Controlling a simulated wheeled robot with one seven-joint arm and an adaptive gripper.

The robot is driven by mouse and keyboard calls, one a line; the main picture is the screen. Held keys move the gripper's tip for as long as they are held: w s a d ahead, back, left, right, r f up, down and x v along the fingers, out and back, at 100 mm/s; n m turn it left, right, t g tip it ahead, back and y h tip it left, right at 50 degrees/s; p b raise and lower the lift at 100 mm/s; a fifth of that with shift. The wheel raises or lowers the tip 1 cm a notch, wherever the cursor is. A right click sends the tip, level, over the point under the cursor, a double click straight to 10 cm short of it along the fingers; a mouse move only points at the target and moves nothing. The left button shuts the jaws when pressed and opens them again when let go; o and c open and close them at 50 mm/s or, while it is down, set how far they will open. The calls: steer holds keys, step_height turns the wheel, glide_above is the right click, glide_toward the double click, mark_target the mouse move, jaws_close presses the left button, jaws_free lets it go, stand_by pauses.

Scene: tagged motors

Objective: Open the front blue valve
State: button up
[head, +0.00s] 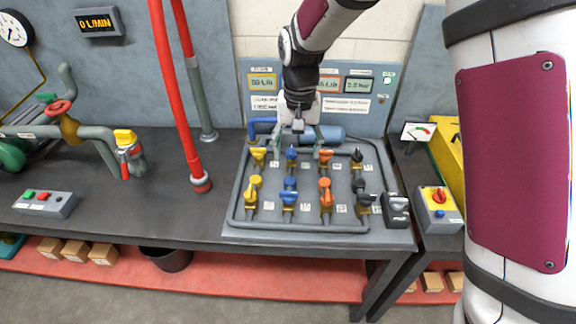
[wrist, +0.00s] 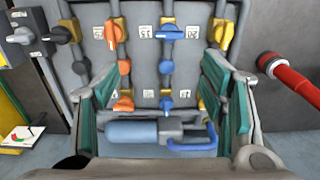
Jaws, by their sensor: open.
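The front blue valve (head: 289,197) is in the front row of the valve panel, between a yellow and an orange one. In the wrist view its blue handle (wrist: 172,34) is near the top middle and appears to lie across its pipe. My gripper (head: 298,141) is over the back edge of the panel, behind both rows. It is open and empty, and its teal-padded fingers (wrist: 160,75) stand wide apart in the wrist view. The back blue valve (head: 291,154) is nearer my gripper and shows low between the fingers (wrist: 167,103).
Front yellow (head: 252,188) and front orange (head: 325,188) valves flank the blue one closely. Black-handled valves (head: 357,156) are at the right. A blue cylinder (head: 328,134) lies along the back. A red pipe (head: 176,90) rises left of the panel. Space above the front row looks clear.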

mark_target(288, 192)
steer(key=f, duration=0.5)
steer(key=a+f+p, duration=0.1)
steer(key=f, duration=0.5)
steer(key=a+f+p, duration=0.1)
steer(key=f, duration=0.4)
steer(key=shift+w+f, duration=0.15)
steer(key=shift+w, duration=0.15)
steer(key=c, duration=1.2)
